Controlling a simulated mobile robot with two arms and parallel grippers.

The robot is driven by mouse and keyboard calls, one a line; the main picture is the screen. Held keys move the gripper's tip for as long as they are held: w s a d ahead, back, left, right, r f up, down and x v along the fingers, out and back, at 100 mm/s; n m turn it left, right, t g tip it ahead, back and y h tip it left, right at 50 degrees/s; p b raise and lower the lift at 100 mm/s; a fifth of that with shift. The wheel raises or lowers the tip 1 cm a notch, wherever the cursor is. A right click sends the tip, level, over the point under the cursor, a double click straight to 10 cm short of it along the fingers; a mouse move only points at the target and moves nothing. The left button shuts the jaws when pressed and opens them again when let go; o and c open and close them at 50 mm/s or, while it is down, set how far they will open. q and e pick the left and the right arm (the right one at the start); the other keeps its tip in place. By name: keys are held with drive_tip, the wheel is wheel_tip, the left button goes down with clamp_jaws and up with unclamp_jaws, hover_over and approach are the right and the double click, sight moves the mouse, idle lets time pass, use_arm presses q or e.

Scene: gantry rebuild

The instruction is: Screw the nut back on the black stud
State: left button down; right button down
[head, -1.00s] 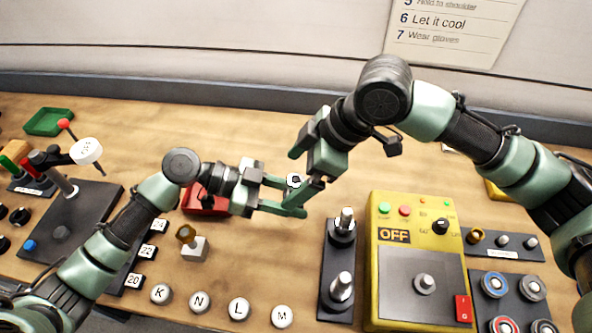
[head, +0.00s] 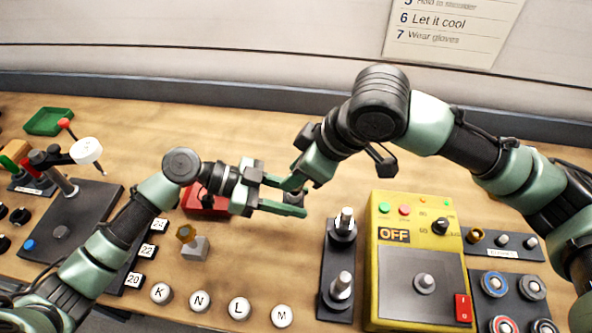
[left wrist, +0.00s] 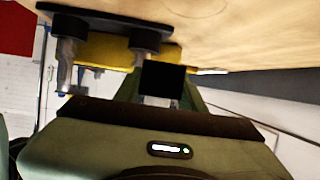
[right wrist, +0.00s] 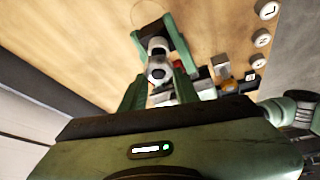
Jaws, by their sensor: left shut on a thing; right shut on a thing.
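My left gripper (head: 300,198) is shut on a small dark part (head: 293,197) above the table. In the left wrist view a black square-faced piece (left wrist: 163,80) shows between its fingers, with a metallic piece just below it. My right gripper (head: 298,180) reaches in from above and is shut at the same place. In the right wrist view a pale metal nut-like piece with a dark centre (right wrist: 158,72) sits between its fingers, in line with another pale round part by the left fingers. The thread, and whether the two parts touch, I cannot tell.
A black plate with two upright metal studs (head: 341,290) stands right of the grippers, beside a yellow control box (head: 384,270). A red block (head: 200,206) is behind the left wrist. A grey block with a brass piece (head: 195,248) and round lettered knobs (head: 238,308) are in front.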

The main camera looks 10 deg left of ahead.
drive_tip(key=m+t, duration=0.1)
drive_tip(key=m, duration=0.1)
drive_tip(key=m+t+h, duration=0.1)
drive_tip(key=m, duration=0.2)
drive_tip(key=m+h, duration=0.1)
drive_tip(key=m, duration=0.1)
drive_tip(key=m+h, duration=0.1)
drive_tip(key=m, duration=0.2)
drive_tip(key=shift+a+t, duration=0.1)
drive_tip(key=shift+t, duration=0.3)
drive_tip(key=c, duration=1.2)
unclamp_jaws()
drive_tip(key=shift+w+m, duration=0.1)
drive_tip(key=shift+m, duration=0.2)
drive_tip(key=shift+c, duration=0.2)
drive_tip(key=o, duration=1)
drive_tip(key=shift+o, duration=0.2)
drive_tip(key=shift+r, duration=4)
